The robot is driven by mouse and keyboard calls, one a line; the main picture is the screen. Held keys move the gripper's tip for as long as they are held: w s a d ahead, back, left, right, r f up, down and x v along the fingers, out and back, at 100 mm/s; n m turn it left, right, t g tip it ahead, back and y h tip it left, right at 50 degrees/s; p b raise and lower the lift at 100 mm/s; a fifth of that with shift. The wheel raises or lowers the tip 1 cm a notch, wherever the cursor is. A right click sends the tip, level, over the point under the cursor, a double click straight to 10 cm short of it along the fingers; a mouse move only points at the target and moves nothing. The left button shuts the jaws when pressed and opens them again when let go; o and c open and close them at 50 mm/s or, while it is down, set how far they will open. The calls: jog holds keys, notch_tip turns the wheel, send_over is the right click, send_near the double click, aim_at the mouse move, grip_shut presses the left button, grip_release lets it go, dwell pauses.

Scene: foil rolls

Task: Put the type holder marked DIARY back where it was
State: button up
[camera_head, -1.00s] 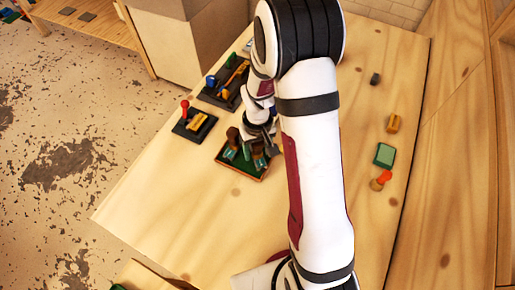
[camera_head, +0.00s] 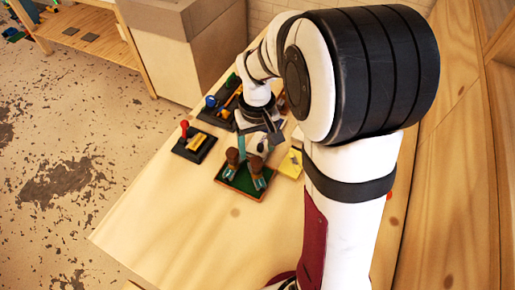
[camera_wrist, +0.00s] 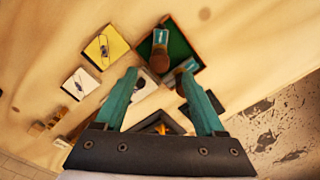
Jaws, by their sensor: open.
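Two type holders with brown handles and teal parts, one on the left (camera_head: 232,158) and one on the right (camera_head: 257,166), stand in a green-floored tray (camera_head: 240,184). In the wrist view, one holder (camera_wrist: 160,48) lies over the green floor and the other (camera_wrist: 186,70) is close to my right-hand fingertip. I cannot read DIARY on either. My gripper (camera_wrist: 158,74) is open, its teal fingers spread with nothing held between them. In the head view it is just behind the tray, partly hidden by my wrist; whether it touches a holder is unclear.
A yellow pad (camera_head: 290,163) lies right of the tray; a white card (camera_wrist: 80,84) is near it. A black tray (camera_head: 194,146) with a red-knobbed tool is at left, with another dark tray behind. The front table is clear. My arm hides much of the right side.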

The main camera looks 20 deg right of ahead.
jog(key=s+a+r+m+y, duration=0.1)
jog(key=s+a+r+m, duration=0.1)
jog(key=s, duration=0.9)
jog(key=s+a+r+m, duration=0.3)
jog(key=s+a+r, duration=0.1)
jog(key=s, duration=0.6)
jog(key=shift+s+a+r+m+y, duration=0.15)
jog(key=shift+s+r+m+y, duration=0.2)
jog(key=shift+r, duration=0.35)
jog(key=shift+w, duration=0.1)
